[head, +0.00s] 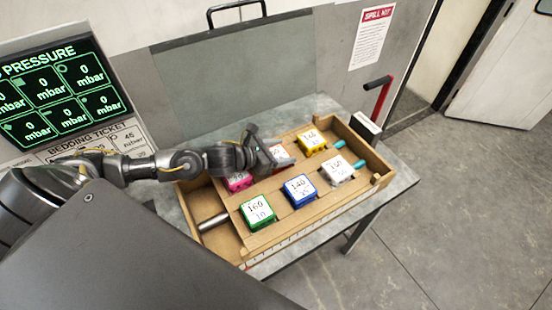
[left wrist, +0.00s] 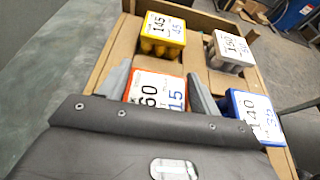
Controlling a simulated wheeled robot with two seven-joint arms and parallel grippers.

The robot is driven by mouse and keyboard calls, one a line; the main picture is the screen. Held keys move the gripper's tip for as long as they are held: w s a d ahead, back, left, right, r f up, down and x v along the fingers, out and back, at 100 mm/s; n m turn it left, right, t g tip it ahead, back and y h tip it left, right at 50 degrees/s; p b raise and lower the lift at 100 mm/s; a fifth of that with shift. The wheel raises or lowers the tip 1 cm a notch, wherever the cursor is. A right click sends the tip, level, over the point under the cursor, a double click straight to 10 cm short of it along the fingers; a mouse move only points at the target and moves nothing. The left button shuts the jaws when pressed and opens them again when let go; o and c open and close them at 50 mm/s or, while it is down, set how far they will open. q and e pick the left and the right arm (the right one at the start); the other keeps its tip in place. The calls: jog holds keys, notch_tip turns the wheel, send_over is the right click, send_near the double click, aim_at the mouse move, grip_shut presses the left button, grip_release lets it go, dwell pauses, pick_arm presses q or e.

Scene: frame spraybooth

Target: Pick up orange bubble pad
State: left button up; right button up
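The orange-rimmed pad (left wrist: 157,88) has a white label, partly readable as 60 and 15. It sits in the wooden tray, between the two fingers of my left gripper (left wrist: 157,84) in the left wrist view. The fingers are spread on either side of it, and I cannot tell whether they touch it. My palm hides its near part. In the head view my left gripper (head: 264,148) reaches over the tray's back side and covers much of the orange pad (head: 283,156). My right gripper is not in view.
Around it in the tray (head: 225,240) are yellow (head: 312,143), white (head: 337,169), blue (head: 298,190), green (head: 257,212) and pink (head: 237,181) pads. A metal cylinder (head: 213,221) lies at the tray's left. A glass panel (head: 240,70) stands behind.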

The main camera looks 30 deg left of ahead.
aim_at(281, 153)
pick_arm(q)
jog(key=shift+f, duration=0.1)
jog(key=c, duration=0.3)
notch_tip(281, 153, up, 10)
jog(key=shift+d+b, duration=0.1)
jog(key=shift+b, duration=0.8)
jog(key=shift+c, duration=0.2)
